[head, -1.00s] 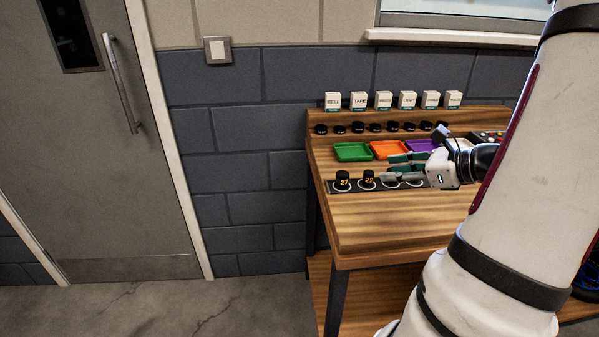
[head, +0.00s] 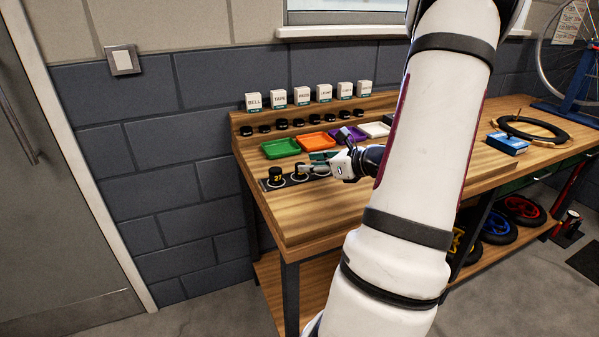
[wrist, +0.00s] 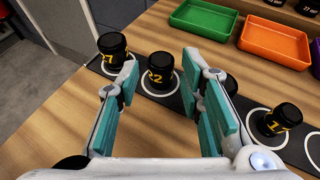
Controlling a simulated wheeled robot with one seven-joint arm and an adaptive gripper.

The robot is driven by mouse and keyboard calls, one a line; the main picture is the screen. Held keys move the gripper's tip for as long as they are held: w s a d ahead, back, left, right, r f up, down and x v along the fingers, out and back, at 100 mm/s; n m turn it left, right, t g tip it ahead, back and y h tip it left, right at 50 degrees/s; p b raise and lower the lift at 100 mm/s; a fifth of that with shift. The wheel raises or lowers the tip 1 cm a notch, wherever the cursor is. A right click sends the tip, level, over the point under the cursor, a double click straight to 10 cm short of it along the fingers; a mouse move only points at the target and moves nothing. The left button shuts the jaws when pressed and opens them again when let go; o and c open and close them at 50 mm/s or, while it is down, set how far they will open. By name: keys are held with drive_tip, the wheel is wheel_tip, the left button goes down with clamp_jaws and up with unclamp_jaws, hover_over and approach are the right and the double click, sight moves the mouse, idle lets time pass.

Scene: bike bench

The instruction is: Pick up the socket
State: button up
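Several black sockets with yellow numbers stand upright on a dark strip with white rings. In the wrist view, socket 27 (wrist: 112,48) is at the left, socket 22 (wrist: 160,72) is in the middle and socket 17 (wrist: 279,121) is at the right. Another socket is mostly hidden behind the right finger. My gripper (wrist: 165,88) is open and empty. Socket 22 shows between its teal-padded fingers, slightly beyond the tips; contact is not visible. In the head view, my gripper (head: 312,166) is low over the strip, right of socket 27 (head: 275,174), and partly covers the other sockets.
Green (head: 281,148), orange (head: 315,141) and purple trays lie behind the strip. Behind them are a row of black knobs and labelled white boxes (head: 278,99). The bench front (head: 310,215) is clear. A blue box (head: 507,143) and black tyre (head: 532,130) lie at the right.

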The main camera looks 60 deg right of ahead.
drive_tip(key=x, duration=0.5)
drive_tip(key=shift+f+b, duration=0.15)
drive_tip(key=shift+b, duration=0.15)
clamp_jaws()
